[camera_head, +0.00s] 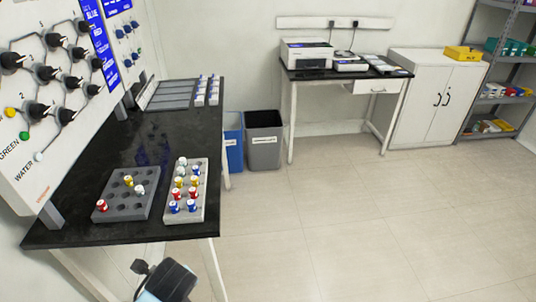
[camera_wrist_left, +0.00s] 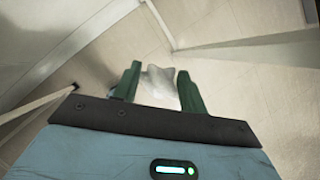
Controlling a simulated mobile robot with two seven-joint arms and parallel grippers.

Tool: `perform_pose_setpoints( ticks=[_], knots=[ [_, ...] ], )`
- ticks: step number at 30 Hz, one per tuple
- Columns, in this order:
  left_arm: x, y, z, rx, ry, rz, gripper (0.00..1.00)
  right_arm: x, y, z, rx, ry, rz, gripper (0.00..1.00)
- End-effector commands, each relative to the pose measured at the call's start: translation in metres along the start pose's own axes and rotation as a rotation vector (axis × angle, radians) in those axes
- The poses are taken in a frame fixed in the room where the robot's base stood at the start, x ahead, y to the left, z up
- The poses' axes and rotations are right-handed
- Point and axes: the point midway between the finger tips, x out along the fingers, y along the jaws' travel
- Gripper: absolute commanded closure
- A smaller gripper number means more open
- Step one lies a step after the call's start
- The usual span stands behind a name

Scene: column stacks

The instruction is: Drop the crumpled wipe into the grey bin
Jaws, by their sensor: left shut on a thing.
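The grey bin (camera_head: 263,155) stands on the floor beyond the far end of the black bench, with a white label on its front. The crumpled wipe (camera_wrist_left: 161,87) is a pale, whitish bundle in the left wrist view. My left gripper (camera_wrist_left: 157,74) has its two green fingers on either side of the wipe and is shut on it, with pale floor behind. In the head view only part of my left arm shows at the bottom edge, below the bench front and well short of the bin. The wipe is not visible there. My right gripper is in neither view.
A blue bin (camera_head: 233,150) stands just left of the grey one. The black bench (camera_head: 140,140) holds a dark rack (camera_head: 142,212) and a light rack (camera_head: 200,212) with coloured caps. A side table (camera_head: 330,76) stands at the back. The floor (camera_head: 340,220) at right is clear.

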Motion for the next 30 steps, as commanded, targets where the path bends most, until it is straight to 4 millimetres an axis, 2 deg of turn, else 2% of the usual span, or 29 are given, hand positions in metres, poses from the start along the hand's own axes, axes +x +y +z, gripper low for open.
perform_pose_setpoints(
  ticks=[1, 3, 6, 8, 18, 30],
  knots=[
    [0.009, 0.017, 0.022, -0.012, -0.012, 0.014, 0.79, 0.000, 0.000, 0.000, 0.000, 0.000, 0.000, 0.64],
    [0.015, 0.030, 0.042, -0.041, -0.012, 0.023, 0.79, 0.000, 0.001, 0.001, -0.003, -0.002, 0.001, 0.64],
    [0.022, 0.043, 0.066, -0.121, -0.013, 0.056, 0.79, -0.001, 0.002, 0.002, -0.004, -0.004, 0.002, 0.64],
    [0.024, 0.044, 0.071, -0.189, -0.009, 0.081, 0.79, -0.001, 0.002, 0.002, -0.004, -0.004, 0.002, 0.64],
    [0.027, 0.032, 0.063, -0.582, -0.004, 0.243, 0.79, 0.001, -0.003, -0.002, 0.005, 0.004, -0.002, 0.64],
    [0.015, 0.010, 0.040, -1.058, -0.003, 0.439, 0.79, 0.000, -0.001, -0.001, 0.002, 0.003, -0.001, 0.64]
  ],
)
